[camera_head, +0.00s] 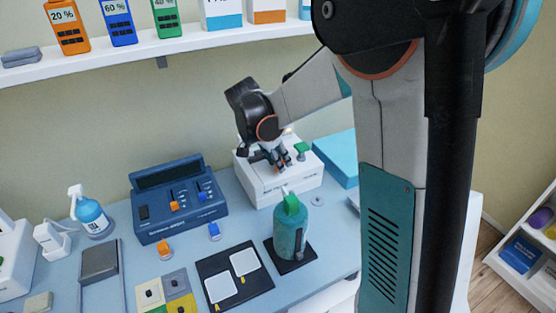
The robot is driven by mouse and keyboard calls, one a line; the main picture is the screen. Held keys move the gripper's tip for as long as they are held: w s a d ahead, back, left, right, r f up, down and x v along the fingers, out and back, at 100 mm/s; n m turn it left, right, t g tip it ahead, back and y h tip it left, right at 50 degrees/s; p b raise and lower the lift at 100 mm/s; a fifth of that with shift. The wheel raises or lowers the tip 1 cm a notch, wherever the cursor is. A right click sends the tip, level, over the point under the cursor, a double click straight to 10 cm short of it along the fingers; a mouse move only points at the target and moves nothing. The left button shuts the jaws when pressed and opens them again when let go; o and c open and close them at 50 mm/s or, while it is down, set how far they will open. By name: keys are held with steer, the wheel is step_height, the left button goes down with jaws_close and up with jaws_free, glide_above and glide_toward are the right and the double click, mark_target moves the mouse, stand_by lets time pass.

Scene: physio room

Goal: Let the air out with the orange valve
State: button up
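A white box (262,188) stands at the back of the blue table. A green valve (302,149) with a T-shaped handle sits on its top, to the right. My gripper (281,164) points down over the middle of the box top. Small orange patches show at its fingertips, and they look like part of the orange valve, which is mostly hidden by the fingers. I cannot tell whether the fingers touch it or are closed on it.
A blue console (180,222) with sliders stands left of the box. A teal bottle (290,232) with a green top stands in front of it on a black mat. A light blue block (337,152) lies to the right. A shelf (190,40) runs above.

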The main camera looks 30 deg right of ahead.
steer(key=shift+c, duration=0.5)
jaws_close()
steer(key=n+t+p, duration=0.1)
steer(key=n, duration=0.2)
steer(key=shift+s+n+y, duration=0.15)
steer(key=shift+n+y, duration=0.15)
steer(key=shift+n, duration=0.1)
steer(key=n, duration=0.2)
steer(key=n+t+y+p, duration=0.1)
steer(key=n, duration=0.1)
steer(key=shift+s+d+n+t, duration=0.1)
steer(key=shift+d+n+t, duration=0.05)
steer(key=shift+n+t, duration=0.15)
steer(key=n, duration=0.2)
steer(key=n+t+y, duration=0.1)
steer(key=n, duration=0.1)
steer(key=shift+d+y, duration=0.1)
steer(key=shift+y, duration=0.2)
steer(key=shift+n+y+p, duration=0.3)
steer(key=shift+n+y, duration=0.4)
steer(key=shift+n, duration=1)
